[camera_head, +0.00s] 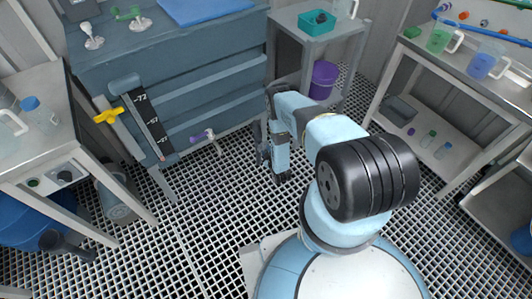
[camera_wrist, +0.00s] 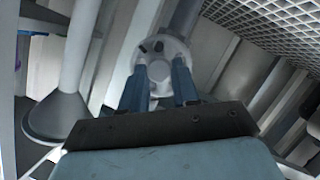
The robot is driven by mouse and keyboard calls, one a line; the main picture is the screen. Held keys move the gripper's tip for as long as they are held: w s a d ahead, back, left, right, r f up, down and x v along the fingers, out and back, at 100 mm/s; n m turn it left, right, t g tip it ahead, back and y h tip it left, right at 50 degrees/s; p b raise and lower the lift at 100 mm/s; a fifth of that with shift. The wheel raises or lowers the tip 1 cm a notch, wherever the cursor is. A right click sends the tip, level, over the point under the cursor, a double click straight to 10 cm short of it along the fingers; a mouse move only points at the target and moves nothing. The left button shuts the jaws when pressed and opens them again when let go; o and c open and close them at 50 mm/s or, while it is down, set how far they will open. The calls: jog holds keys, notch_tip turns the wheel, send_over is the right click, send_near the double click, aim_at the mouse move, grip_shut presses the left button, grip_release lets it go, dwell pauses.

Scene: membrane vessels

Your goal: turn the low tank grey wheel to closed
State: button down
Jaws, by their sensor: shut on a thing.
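The grey wheel (camera_wrist: 168,48) shows in the wrist view as a pale round disc with dark marks on its face. My gripper (camera_wrist: 160,76) has one blue finger on each side of the disc's lower part and is shut on it. In the head view my gripper (camera_head: 272,158) is low beside the blue-grey tank (camera_head: 205,88), above the grating floor. The wheel cannot be made out there, and its turn position cannot be read.
A purple-handled valve (camera_head: 202,135) and a yellow-handled valve (camera_head: 108,115) are at the tank's front. In the wrist view a flared grey pipe base (camera_wrist: 57,118) is at left.

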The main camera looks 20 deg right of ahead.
jog(key=m+y, duration=0.1)
jog(key=m, duration=0.1)
jog(key=m+g+y, duration=0.1)
jog(key=shift+s+d+m+g, duration=0.1)
jog(key=shift+d+m+g, duration=0.1)
jog(key=shift+m+g, duration=0.15)
jog(key=m+y, duration=0.2)
jog(key=m, duration=0.1)
jog(key=shift+d+f+y, duration=0.1)
jog(key=shift+d+y, duration=0.1)
jog(key=shift+y, duration=0.1)
jog(key=shift+d+f+m+y, duration=0.15)
jog(key=shift+m+y, duration=0.85)
jog(key=shift+m, duration=0.65)
jog(key=shift+d+f+m+y, duration=0.15)
jog(key=shift+m+y, duration=0.85)
jog(key=shift+m, duration=0.6)
jog(key=shift+d, duration=0.1)
jog(key=c, duration=1.2)
grip_release()
jog(key=o, duration=0.4)
jog(key=shift+w+r, duration=0.1)
jog(key=shift+w, duration=0.15)
